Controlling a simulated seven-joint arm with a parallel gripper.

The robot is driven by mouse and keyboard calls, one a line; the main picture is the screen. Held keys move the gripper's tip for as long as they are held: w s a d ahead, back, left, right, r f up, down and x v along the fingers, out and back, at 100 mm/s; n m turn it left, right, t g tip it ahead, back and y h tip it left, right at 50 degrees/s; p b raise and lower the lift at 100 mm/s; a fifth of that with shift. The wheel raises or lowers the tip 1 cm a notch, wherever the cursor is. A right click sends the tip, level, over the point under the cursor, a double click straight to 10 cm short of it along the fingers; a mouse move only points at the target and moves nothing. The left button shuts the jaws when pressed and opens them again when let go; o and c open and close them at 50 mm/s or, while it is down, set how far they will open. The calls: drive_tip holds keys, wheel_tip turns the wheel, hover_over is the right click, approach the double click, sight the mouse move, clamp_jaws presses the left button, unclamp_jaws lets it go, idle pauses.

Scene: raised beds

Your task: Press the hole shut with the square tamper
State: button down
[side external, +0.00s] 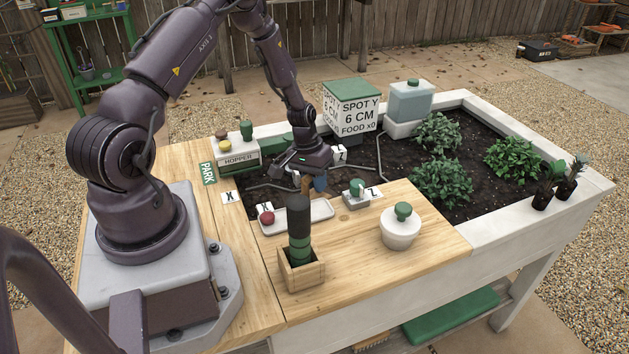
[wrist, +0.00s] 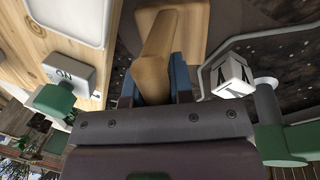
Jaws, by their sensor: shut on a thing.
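My gripper (side external: 313,183) is low over the near edge of the dark soil (side external: 262,190), beyond the white tray. It is shut on the wooden handle of the square tamper (side external: 306,184). In the wrist view, the handle (wrist: 157,45) stands between the blue fingers, and the pale wooden square base (wrist: 190,32) shows at its far end over the soil. I cannot tell whether the base touches the soil. I see no hole in either view; the tamper or gripper may hide it.
A white tray (side external: 320,211) with a red-knobbed thing, a green-knobbed block (side external: 356,196) and a lidded white pot (side external: 400,232) stand on the wooden deck. A grey pipe (wrist: 225,48) and a white lettered cube (wrist: 235,74) are close by. Leafy plants (side external: 442,180) fill the right soil.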

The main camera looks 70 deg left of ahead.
drive_tip(key=shift+s+f, duration=0.1)
drive_tip(key=shift+s, duration=0.05)
drive_tip(key=shift+r, duration=3.1)
drive_tip(key=shift+w+r, duration=0.2)
drive_tip(key=shift+w, duration=0.05)
drive_tip(key=d+r+m, duration=0.3)
drive_tip(key=d+r, duration=0.4)
drive_tip(key=d, duration=0.3)
drive_tip(key=d+r+m+g, duration=0.1)
drive_tip(key=d+r+m, duration=0.3)
drive_tip(key=d, duration=0.6)
wheel_tip(320, 180, up, 3)
drive_tip(key=shift+w+f, duration=0.1)
drive_tip(key=shift+w, duration=0.35)
drive_tip(key=shift+a, duration=0.1)
